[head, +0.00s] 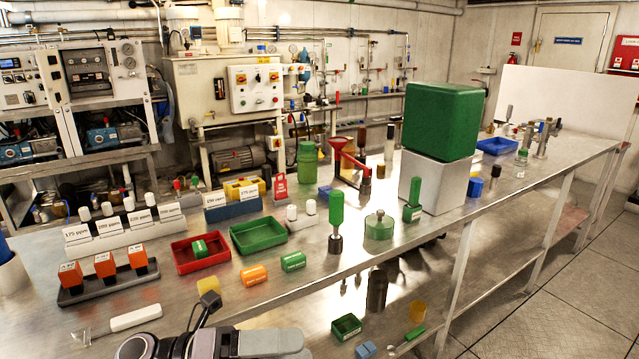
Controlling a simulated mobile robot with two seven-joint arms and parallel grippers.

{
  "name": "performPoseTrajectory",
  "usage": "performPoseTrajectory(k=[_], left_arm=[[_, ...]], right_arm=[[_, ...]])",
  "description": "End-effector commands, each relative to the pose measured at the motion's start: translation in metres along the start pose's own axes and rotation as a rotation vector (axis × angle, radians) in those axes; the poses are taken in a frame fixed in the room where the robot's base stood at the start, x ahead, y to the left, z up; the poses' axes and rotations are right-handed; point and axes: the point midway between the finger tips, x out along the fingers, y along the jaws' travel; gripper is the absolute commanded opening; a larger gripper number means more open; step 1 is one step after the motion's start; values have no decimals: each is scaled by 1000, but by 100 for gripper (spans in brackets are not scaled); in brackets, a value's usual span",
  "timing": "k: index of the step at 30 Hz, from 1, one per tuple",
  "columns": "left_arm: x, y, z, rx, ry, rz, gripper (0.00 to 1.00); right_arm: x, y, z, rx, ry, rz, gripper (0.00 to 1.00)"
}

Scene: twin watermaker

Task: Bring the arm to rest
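My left gripper (285,345) shows at the bottom edge of the head view, in front of the steel bench (345,262). Its arm comes in from the lower left and its grey fingers point right. The fingers overlap in this view and the frame edge cuts them off, so I cannot tell whether they are open or shut. I see nothing clearly held between them. My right gripper is not in view.
A red tray (201,253) and a green tray (258,236) lie behind. A small green bin (346,327) is lower right.

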Motion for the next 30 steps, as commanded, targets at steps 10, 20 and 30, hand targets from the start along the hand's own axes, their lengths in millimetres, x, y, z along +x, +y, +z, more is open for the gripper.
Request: performPoseTrajectory(k=[10, 20, 30], left_arm=[[-65, 57, 11, -758, -786, -263, 84], [-166, 171, -105, -1533, -1478, -282, 84], [-196, 202, -199, -1882, -1756, -237, 84]], right_arm=[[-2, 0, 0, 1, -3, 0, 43], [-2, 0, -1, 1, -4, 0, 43], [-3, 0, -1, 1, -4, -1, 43]])
